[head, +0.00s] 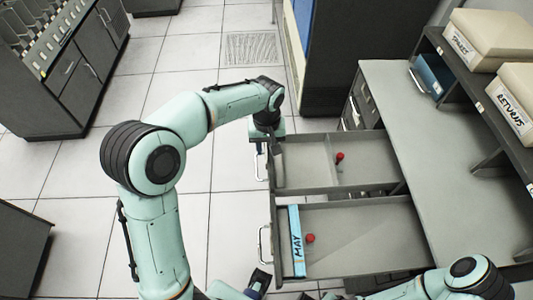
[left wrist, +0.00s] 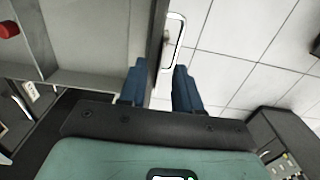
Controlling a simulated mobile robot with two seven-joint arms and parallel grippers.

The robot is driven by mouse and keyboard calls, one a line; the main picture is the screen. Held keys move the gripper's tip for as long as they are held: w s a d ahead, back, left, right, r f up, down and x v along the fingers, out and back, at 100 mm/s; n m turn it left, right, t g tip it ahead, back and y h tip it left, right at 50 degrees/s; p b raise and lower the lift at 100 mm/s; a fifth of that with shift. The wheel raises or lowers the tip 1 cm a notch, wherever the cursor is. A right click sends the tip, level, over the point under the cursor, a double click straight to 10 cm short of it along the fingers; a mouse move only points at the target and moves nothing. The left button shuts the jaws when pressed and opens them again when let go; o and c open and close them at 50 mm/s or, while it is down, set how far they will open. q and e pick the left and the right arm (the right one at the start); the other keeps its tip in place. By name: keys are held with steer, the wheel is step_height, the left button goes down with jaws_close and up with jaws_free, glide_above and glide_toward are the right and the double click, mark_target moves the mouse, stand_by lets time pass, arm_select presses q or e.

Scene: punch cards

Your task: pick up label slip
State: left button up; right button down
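A narrow slip lettered MAY (head: 297,240), blue and white, stands along the front end of the nearer open drawer in the head view. I cannot tell if it is the label slip; no other slip shows clearly. My left gripper (head: 264,146) is at the front of the farther open drawer, beside its handle. In the left wrist view its two blue fingers (left wrist: 159,88) are apart, with the drawer's front panel (left wrist: 155,50) seen between them and nothing held. My right gripper (head: 258,282) seems to be at the bottom edge, mostly cut off.
The farther drawer (head: 305,165) and nearer drawer (head: 360,235) stand open from the grey desk (head: 430,150). Each holds a red-topped object, one far (head: 340,157), one near (head: 310,238). Beige boxes (head: 490,40) sit on the shelf. The tiled floor (head: 225,185) left of the drawers is clear.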

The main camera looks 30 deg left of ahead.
arm_select(q)
steer(key=shift+f, duration=0.55)
jaws_close()
steer(key=shift+r, duration=0.15)
